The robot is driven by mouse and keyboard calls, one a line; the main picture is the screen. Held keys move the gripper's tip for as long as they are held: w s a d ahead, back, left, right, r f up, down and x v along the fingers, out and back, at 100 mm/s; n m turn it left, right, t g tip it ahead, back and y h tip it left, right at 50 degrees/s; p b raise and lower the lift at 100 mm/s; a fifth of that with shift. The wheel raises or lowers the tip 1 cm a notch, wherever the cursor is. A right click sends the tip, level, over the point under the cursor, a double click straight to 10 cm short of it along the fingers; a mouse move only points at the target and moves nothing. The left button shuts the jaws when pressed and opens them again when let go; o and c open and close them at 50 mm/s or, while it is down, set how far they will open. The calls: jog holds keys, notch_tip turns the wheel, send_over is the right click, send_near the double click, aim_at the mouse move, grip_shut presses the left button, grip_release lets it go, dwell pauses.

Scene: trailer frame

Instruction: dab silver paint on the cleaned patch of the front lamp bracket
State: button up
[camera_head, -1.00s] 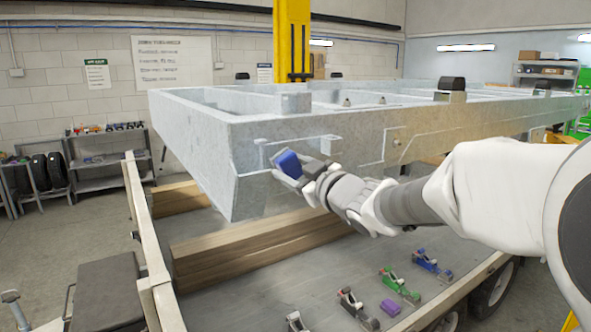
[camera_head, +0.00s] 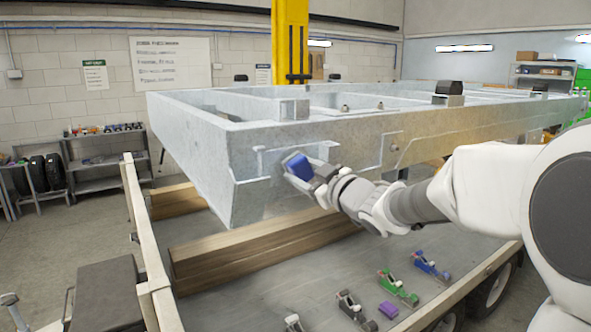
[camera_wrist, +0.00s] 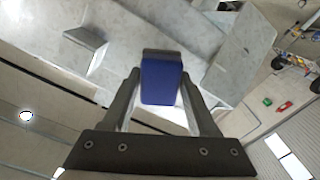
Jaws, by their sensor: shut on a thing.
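My gripper (camera_head: 312,173) is shut on a blue block (camera_head: 298,167) and holds it at the near side of the galvanized trailer frame. In the wrist view, the blue block (camera_wrist: 160,80) sits between the fingers of my gripper (camera_wrist: 160,92), with a grey-brown strip at its far end. A thin grey bracket (camera_head: 268,161) on the frame's side is partly hidden behind the block and my gripper. I cannot tell whether the block touches it. Angled metal plates (camera_wrist: 240,50) show beside the block in the wrist view. No cleaned patch or silver paint can be made out.
The trailer frame (camera_head: 350,130) spans the scene above a grey deck (camera_head: 255,300). Timber beams (camera_head: 250,248) lie under it. A yellow post (camera_head: 290,40) stands behind.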

aim_at(277, 168)
jog(key=shift+w+d+f, duration=0.1)
jog(key=shift+w+d, duration=0.35)
jog(key=shift+w, duration=0.15)
jog(key=shift+s+a+b, duration=0.4)
jog(key=shift+a, duration=0.3)
jog(key=shift+s+a+b, duration=0.35)
jog(key=shift+s+a, duration=0.1)
jog(key=shift+a, duration=0.25)
jog(key=shift+s+a+b, duration=0.4)
jog(key=shift+a, duration=0.3)
jog(key=shift+w+d+r+p, duration=0.25)
jog(key=shift+w+d+p, duration=0.2)
jog(key=shift+d+p, duration=0.25)
jog(key=shift+w+d+p, duration=0.55)
jog(key=shift+w+d, duration=0.3)
jog(key=shift+d, duration=0.2)
jog(key=shift+w+d+p, duration=0.5)
jog(key=shift+w+d, duration=0.3)
jog(key=shift+d, duration=0.25)
jog(key=shift+s+a+f+b, duration=0.1)
jog(key=shift+s+a+b, duration=0.55)
jog(key=shift+a, duration=0.35)
jog(key=shift+s+a+r+b, duration=0.1)
jog(key=shift+s+a+b, duration=0.55)
jog(key=shift+a, duration=0.35)
jog(key=shift+s+a+f+b, duration=0.1)
jog(key=shift+s+a+b, duration=0.55)
jog(key=shift+a, duration=0.35)
